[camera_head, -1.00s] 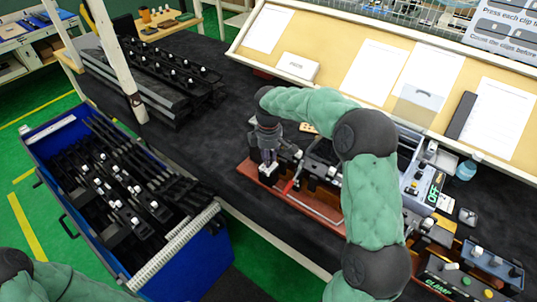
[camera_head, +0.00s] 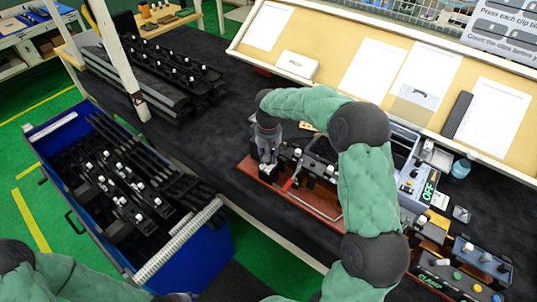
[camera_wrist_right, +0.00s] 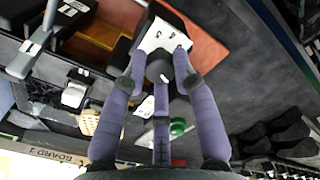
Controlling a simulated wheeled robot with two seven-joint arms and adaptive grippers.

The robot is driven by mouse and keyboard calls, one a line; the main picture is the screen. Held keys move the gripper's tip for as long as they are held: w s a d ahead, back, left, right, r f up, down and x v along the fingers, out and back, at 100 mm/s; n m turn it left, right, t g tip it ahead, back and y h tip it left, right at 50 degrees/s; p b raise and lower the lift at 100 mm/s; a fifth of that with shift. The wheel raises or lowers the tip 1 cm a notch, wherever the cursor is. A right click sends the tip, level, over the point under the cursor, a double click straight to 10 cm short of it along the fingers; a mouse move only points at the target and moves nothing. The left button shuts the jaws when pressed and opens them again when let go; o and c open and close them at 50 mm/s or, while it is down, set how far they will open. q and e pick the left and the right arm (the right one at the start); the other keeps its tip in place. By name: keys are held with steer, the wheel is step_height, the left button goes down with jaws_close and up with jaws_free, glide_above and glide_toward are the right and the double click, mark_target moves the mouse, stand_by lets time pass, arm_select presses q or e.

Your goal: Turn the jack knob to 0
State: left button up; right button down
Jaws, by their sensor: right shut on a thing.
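My right gripper (camera_head: 267,170) reaches down onto the left end of the red-brown base plate (camera_head: 325,209) on the bench. In the right wrist view its purple fingers (camera_wrist_right: 157,72) close around the small dark jack knob (camera_wrist_right: 154,70), which they largely hide. A white plate (camera_wrist_right: 165,38) with dark marks lies just beyond the fingertips; I cannot read the knob's setting. My left arm shows at the lower left of the head view, but its gripper cannot be made out.
A red-handled clamp (camera_head: 289,184) and black fixtures stand close right of the gripper. The blue bin (camera_head: 200,262) of black trims stands at the left. A control box marked CLAMP (camera_head: 440,280) is at the lower right.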

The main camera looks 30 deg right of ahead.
steer(key=m, duration=0.6)
steer(key=shift+m, duration=0.3)
steer(key=m, duration=0.6)
steer(key=shift+m, duration=0.4)
steer(key=c, duration=1)
jaws_free()
step_height(320, 180, up, 12)
